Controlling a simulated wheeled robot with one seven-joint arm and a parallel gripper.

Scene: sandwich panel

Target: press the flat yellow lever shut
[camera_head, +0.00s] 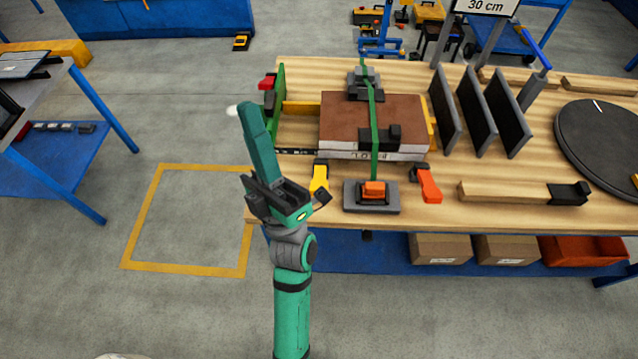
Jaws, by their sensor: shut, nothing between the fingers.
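The flat yellow lever (319,179) is on the wooden bench top near its front left corner, with a black mount at its far end. It points toward the front edge; its exact tilt cannot be told. My gripper (250,116) is shut and empty, its teal fingers pointing up and left in the picture. The fingertips appear left of the bench's left edge, apart from the lever. The black gripper body is just left of the lever and its right side shows close to the lever's lower end. I cannot tell whether they touch.
A brown-topped panel (365,115) lies under a green strap (373,125). An orange-buttoned grey block (372,196) and an orange lever (428,184) are right of the yellow lever. Dark upright plates (475,112) stand farther right. Floor is free inside the yellow outline (146,216).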

